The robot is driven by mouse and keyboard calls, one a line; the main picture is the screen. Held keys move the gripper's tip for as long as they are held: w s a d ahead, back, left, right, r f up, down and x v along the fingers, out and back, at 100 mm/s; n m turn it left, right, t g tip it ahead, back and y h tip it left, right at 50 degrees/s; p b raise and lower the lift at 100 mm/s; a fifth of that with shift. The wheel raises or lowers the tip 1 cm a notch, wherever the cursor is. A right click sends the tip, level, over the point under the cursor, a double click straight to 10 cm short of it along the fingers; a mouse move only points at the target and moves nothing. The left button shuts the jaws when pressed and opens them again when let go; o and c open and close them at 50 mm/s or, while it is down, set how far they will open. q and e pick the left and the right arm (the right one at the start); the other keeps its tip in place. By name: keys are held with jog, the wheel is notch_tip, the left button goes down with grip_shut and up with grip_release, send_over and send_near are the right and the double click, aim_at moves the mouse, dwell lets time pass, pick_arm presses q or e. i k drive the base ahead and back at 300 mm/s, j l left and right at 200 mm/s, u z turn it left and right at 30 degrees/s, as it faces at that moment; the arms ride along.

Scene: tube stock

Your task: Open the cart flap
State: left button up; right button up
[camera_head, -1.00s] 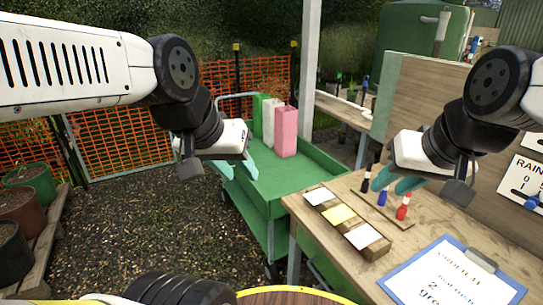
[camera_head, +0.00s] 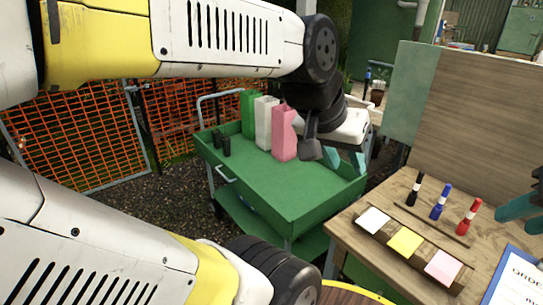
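The green cart (camera_head: 288,187) stands in the middle, beside the bench. A side panel (camera_head: 240,195) with a small pale pull handle (camera_head: 226,175) faces left and toward me. It looks upright, and I cannot tell for sure that it is the flap. My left gripper (camera_head: 347,161) is over the cart's right end, with its two teal fingers apart and nothing seen between them. It is well away from the pull handle. My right gripper (camera_head: 518,206) is at the right edge above the bench, mostly cut off, so its opening is unclear.
Green (camera_head: 248,112), white (camera_head: 265,122) and pink (camera_head: 284,140) tall bins stand on the cart, with dark items (camera_head: 222,142) at its left. The bench (camera_head: 365,250) at right holds markers and coloured note blocks. Gravel (camera_head: 120,210) is free left of the cart.

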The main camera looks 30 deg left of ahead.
aim_at(283, 223)
jog(key=j+z, duration=0.15)
jog(key=j, duration=0.6)
jog(key=j+z, duration=0.15)
jog(key=j, duration=0.65)
jog(key=j+z, duration=0.2)
jog(key=j, duration=0.55)
jog(key=k+j+z, duration=0.15)
jog(key=j, duration=2.8)
jog(key=i, duration=0.05)
